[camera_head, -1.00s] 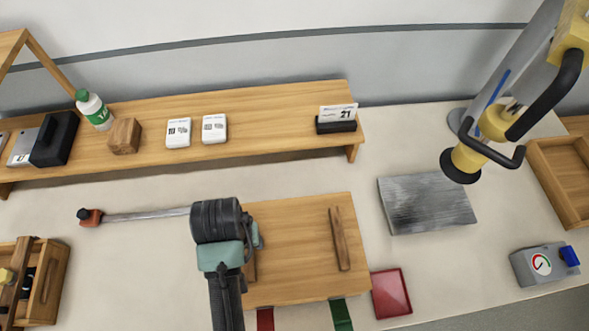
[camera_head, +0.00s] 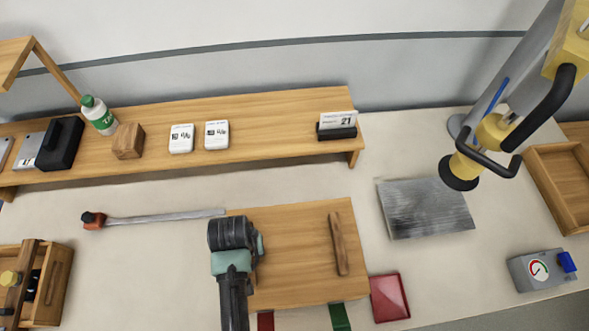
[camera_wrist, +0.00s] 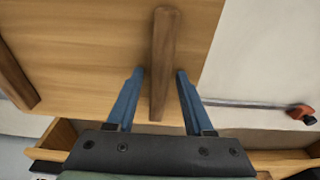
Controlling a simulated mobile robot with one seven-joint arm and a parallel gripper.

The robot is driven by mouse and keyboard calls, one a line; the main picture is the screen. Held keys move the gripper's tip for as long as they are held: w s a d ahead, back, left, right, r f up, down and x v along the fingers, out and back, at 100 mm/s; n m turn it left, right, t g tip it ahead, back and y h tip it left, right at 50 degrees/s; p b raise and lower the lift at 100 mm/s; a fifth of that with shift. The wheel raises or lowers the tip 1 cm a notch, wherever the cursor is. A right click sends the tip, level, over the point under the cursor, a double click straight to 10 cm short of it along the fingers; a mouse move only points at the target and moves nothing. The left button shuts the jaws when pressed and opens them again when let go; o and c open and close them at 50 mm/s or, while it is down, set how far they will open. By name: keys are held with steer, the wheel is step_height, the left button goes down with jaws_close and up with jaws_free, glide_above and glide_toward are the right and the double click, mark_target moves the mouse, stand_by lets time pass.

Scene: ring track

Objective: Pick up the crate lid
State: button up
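The crate lid (camera_head: 295,270) is a flat light-wood board with darker wooden bars on top, lying at the middle of the workbench. Its right bar (camera_head: 338,243) is in plain view in the head view. My gripper (camera_wrist: 160,72) has blue fingers, open, one on each side of the other bar (camera_wrist: 163,45) in the wrist view. A gap shows between each finger and that bar; I cannot tell the fingers' height above the lid (camera_wrist: 95,40). In the head view my wrist hides that bar and the fingers.
A metal rod with a red end (camera_head: 92,220) lies left of the lid. A red tray (camera_head: 389,297) and a grey plate (camera_head: 425,208) are to the right. A wooden shelf (camera_head: 260,110) runs behind. A wooden crate (camera_head: 48,290) stands at front left.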

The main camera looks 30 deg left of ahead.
jaws_close()
steer(key=shift+w, duration=0.1)
stand_by(1.1)
